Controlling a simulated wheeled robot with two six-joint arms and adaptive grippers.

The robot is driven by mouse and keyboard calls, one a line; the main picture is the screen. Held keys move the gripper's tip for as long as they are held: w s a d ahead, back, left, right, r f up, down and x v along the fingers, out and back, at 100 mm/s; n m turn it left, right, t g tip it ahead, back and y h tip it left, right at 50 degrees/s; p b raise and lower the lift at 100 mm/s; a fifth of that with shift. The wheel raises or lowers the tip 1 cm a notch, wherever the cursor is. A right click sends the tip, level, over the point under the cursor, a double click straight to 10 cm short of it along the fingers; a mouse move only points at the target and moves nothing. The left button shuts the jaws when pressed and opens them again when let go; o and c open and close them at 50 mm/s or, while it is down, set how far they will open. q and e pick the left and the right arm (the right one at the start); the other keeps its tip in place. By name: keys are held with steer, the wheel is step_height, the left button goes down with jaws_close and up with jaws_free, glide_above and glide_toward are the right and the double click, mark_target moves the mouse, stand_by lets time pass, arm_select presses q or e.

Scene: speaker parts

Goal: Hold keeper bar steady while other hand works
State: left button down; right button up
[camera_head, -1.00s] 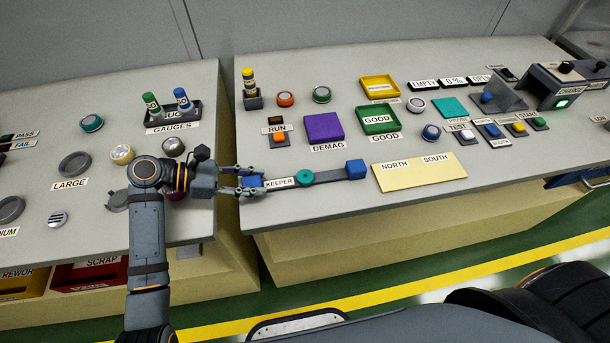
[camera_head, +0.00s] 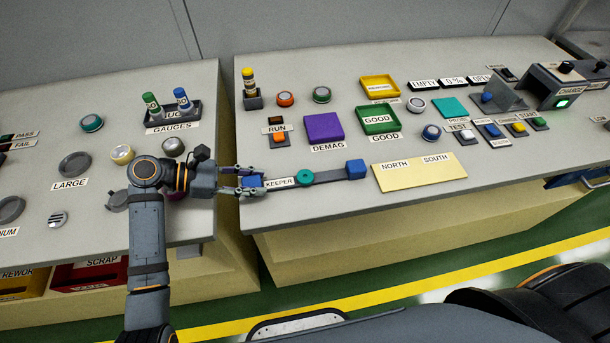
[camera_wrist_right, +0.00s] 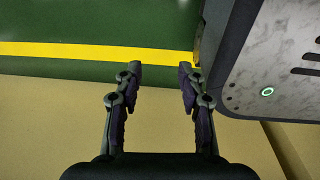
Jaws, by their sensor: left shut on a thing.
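The keeper bar (camera_head: 330,176) is a dark flat bar lying on the right-hand bench near its front edge. It has a blue block at each end, a KEEPER label and a teal round piece (camera_head: 305,178) on it. My left gripper (camera_head: 252,184) is shut on the blue block at the bar's left end. The blue block at the right end (camera_head: 355,169) is free. My right gripper (camera_wrist_right: 155,85) shows only in the right wrist view. It is open and empty, above the green floor and away from the bar.
A cream NORTH SOUTH plate (camera_head: 420,173) lies right of the bar. Behind it are a purple DEMAG pad (camera_head: 323,127), a green GOOD tray (camera_head: 379,119) and several buttons. A gap separates the two benches. The floor (camera_wrist_right: 60,20) has a yellow line.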

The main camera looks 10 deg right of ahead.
step_height(320, 180, up, 11)
steer(key=s, duration=0.1)
steer(key=shift+a+r, duration=0.2)
steer(key=shift+a, duration=0.2)
steer(key=shift+s, duration=0.1)
arm_select(q)
steer(key=c, duration=0.8)
jaws_free()
steer(key=v, duration=1.2)
